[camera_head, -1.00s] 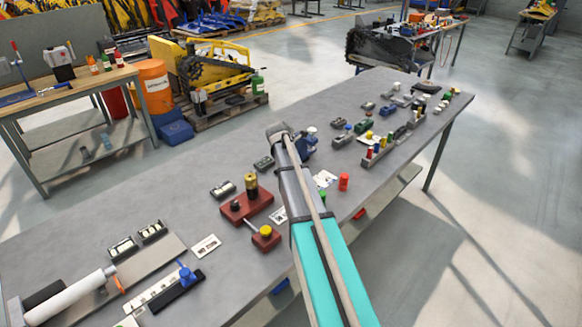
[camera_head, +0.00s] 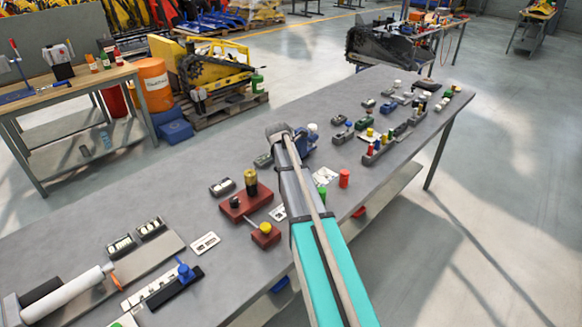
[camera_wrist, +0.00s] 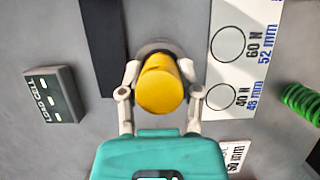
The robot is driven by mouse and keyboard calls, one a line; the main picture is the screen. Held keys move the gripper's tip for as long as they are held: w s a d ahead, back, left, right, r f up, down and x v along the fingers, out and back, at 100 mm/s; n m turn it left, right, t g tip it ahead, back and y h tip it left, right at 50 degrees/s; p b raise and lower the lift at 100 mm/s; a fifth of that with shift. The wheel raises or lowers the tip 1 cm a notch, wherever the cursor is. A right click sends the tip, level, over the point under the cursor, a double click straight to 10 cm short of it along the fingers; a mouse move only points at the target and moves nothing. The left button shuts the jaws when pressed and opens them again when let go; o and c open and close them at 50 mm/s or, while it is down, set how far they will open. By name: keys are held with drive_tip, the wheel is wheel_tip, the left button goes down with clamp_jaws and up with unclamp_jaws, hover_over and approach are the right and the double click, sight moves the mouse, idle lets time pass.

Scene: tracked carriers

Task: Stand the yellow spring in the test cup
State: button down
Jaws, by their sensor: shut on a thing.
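The yellow spring (camera_wrist: 160,90) shows in the wrist view as a round, smooth-looking yellow end, seen nearly end-on; no coils can be made out. My gripper (camera_wrist: 160,80) has a finger on each side of it and is shut on it. A grey round rim (camera_wrist: 158,46), possibly the test cup, shows just behind the spring. The spring hides most of it, so I cannot tell whether the spring is inside it or above it. In the head view my arm hides the spring and the fingertips.
In the wrist view, a dark bar (camera_wrist: 101,45) stands close left of the spring, with a load cell box (camera_wrist: 52,96) beyond. A printed card (camera_wrist: 246,45) and a green coil spring (camera_wrist: 300,102) lie right. A red cylinder (camera_head: 344,178) stands right of my arm.

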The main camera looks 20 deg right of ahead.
drive_tip(key=shift+c, duration=1)
unclamp_jaws()
drive_tip(key=shift+o, duration=1)
drive_tip(key=shift+w, duration=0.15)
drive_tip(key=shift+r+p, duration=3.5)
drive_tip(key=shift+r, duration=0.05)
drive_tip(key=shift+a, duration=0.1)
